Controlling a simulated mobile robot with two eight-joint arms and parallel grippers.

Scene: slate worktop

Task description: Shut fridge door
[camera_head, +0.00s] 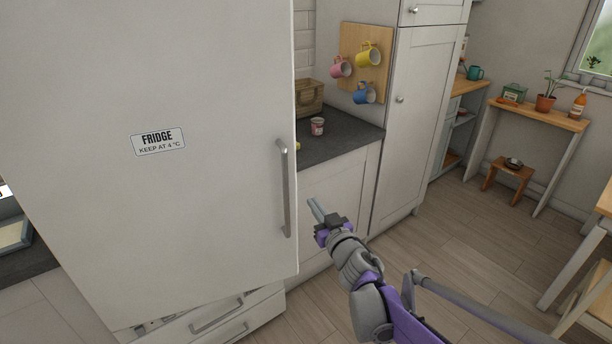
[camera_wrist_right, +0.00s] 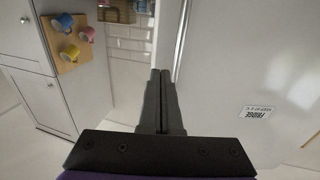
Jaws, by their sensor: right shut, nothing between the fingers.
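The white fridge door (camera_head: 200,215) fills the left of the head view, with a "FRIDGE KEEP AT 4 °C" label (camera_head: 158,142) and a vertical grey handle (camera_head: 284,190) near its right edge. The door stands out from the fridge body, ajar; a strip with some contents shows under its lower edge. How wide the gap is I cannot tell. My right gripper (camera_head: 315,209) is shut and empty, just right of the door's handle edge and apart from the handle. In the wrist view its fingers (camera_wrist_right: 160,78) point along the door's edge, with the door face (camera_wrist_right: 235,70) at right. My left gripper is not in view.
Drawers (camera_head: 225,322) with bar handles lie below the door. A dark counter (camera_head: 340,138) with a basket (camera_head: 309,97) and a small tub (camera_head: 317,126) is behind the gripper. A tall white cabinet (camera_head: 410,125) stands beyond.

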